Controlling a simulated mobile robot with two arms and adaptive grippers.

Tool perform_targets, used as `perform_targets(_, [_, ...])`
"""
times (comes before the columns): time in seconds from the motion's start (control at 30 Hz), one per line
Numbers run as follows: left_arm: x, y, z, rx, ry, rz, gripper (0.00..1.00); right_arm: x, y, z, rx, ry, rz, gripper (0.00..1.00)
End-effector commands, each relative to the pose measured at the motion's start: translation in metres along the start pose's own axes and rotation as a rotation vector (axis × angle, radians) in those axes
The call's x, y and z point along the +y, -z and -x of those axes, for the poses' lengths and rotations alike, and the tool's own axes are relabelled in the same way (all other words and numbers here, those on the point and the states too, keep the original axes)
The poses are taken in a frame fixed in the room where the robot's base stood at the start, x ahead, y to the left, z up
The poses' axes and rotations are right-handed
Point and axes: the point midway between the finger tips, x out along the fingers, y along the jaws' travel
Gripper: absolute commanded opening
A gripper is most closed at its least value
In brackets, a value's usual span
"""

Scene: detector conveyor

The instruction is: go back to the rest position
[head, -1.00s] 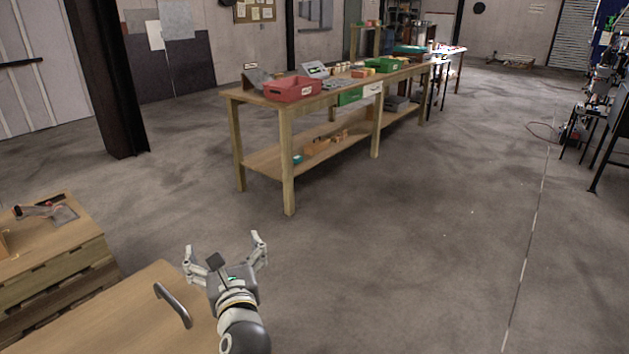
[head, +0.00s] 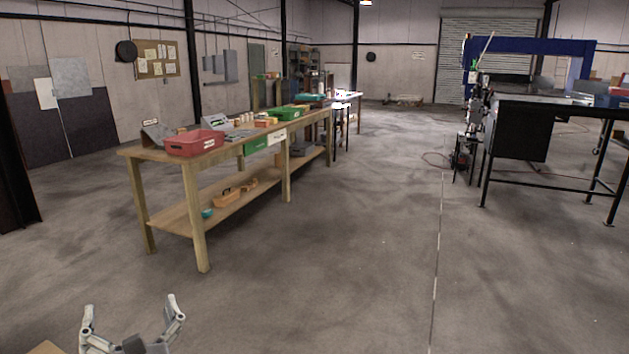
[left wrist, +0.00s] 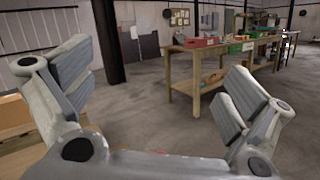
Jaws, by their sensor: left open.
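My left gripper (head: 130,312) is at the bottom left of the head view, its two fingers spread wide with nothing between them. It also shows in the left wrist view (left wrist: 160,95), open and empty, with bare floor and the wooden workbench beyond the fingers. The gripper is in the air, well short of the bench. My right gripper is in neither view.
A wooden workbench (head: 192,197) stands at the left, with a red bin (head: 194,143) and green bins on it. A black table (head: 540,112) stands at the right. The concrete floor (head: 330,270) between is clear. A wooden surface (head: 46,348) shows at the bottom left.

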Motion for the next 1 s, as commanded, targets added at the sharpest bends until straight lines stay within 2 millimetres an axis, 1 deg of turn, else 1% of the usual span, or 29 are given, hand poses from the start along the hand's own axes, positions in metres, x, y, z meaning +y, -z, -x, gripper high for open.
perform_targets(0.03, [-0.002, -0.007, 0.003, -0.04, 0.013, -0.047, 1.0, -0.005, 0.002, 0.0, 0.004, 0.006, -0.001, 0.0])
perform_targets(0.1, [-0.005, -0.02, 0.007, -0.108, 0.036, -0.125, 1.0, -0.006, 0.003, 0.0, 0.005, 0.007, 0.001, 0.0])
perform_targets(0.17, [-0.01, -0.032, 0.013, -0.176, 0.059, -0.206, 1.0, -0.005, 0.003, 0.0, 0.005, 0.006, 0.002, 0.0])
perform_targets(0.27, [-0.025, -0.052, 0.029, -0.308, 0.116, -0.375, 1.0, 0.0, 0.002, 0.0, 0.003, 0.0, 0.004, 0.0])
perform_targets(0.37, [-0.051, -0.069, 0.054, -0.472, 0.202, -0.597, 1.0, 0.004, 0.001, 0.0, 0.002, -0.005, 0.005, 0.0])
perform_targets(0.4, [-0.063, -0.072, 0.066, -0.538, 0.244, -0.692, 1.0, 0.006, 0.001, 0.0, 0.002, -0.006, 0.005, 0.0])
perform_targets(0.47, [-0.083, -0.073, 0.086, -0.636, 0.311, -0.837, 1.0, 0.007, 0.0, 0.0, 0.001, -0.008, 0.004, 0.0])
perform_targets(0.5, [-0.095, -0.07, 0.1, -0.698, 0.359, -0.932, 1.0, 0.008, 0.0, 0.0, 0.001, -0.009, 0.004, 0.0])
perform_targets(0.57, [-0.114, -0.06, 0.122, -0.788, 0.438, -1.074, 1.0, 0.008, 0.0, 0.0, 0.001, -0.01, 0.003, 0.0])
perform_targets(0.63, [-0.132, -0.043, 0.148, -0.888, 0.538, -1.237, 1.0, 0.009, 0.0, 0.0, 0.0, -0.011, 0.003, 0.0])
perform_targets(0.67, [-0.139, -0.033, 0.159, -0.928, 0.585, -1.306, 1.0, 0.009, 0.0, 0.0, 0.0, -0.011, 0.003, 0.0])
perform_targets(0.7, [-0.146, -0.019, 0.174, -0.981, 0.649, -1.398, 1.0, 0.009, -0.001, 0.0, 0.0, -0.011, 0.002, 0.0])
perform_targets(0.77, [-0.153, 0.006, 0.196, -1.054, 0.753, -1.531, 1.0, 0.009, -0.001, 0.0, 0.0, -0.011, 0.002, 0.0])
perform_targets(0.8, [-0.155, 0.025, 0.21, -1.099, 0.828, -1.616, 1.0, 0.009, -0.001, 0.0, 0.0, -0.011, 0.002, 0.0])
perform_targets(0.87, [-0.153, 0.054, 0.231, -1.161, 0.945, -1.741, 1.0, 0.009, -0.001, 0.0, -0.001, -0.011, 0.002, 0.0])
perform_targets(0.9, [-0.149, 0.074, 0.244, -1.197, 1.031, -1.82, 1.0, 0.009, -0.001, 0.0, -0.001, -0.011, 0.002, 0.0])
perform_targets(0.97, [-0.139, 0.103, 0.262, -1.243, 1.159, -1.928, 1.0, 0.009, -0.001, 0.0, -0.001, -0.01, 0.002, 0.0])
perform_targets(1.0, [-0.13, 0.12, 0.272, -1.269, 1.242, -1.993, 1.0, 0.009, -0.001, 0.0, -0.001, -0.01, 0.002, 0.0])
